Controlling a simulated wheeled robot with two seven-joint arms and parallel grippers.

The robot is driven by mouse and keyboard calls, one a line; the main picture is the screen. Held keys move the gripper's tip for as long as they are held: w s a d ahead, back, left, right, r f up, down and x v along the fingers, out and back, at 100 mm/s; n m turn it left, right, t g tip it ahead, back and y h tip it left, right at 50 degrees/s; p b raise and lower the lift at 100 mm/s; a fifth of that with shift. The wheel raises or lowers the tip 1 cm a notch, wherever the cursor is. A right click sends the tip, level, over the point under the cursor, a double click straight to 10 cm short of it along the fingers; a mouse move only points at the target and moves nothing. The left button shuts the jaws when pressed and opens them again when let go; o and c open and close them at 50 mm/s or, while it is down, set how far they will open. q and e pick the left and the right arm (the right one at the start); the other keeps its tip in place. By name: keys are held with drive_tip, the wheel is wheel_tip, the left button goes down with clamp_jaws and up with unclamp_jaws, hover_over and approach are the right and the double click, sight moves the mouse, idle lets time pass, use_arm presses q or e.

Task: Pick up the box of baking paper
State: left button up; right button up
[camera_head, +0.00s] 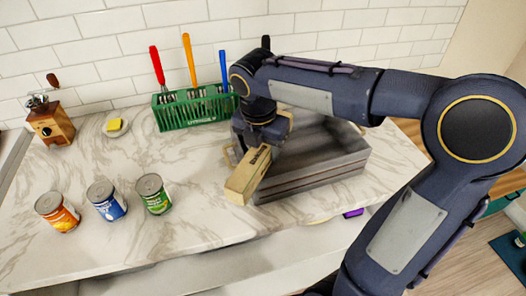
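The box of baking paper (247,176) is a long, narrow tan box with dark lettering on its side. It slants over the front left corner of a dark grey wooden crate. My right gripper (262,143) points down at the upper part of the box and appears shut on it. The fingers and the box's far end are partly hidden by the gripper's own body and the crate area, so the grip is not fully visible. My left gripper is not in view.
The grey crate (325,175) stands under my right arm. A green rack (205,113) with colourful-handled utensils stands by the wall. Several cans, including a green one (153,194), stand at left front. Central marble counter is clear.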

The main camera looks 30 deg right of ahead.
drive_tip(key=c, duration=0.5)
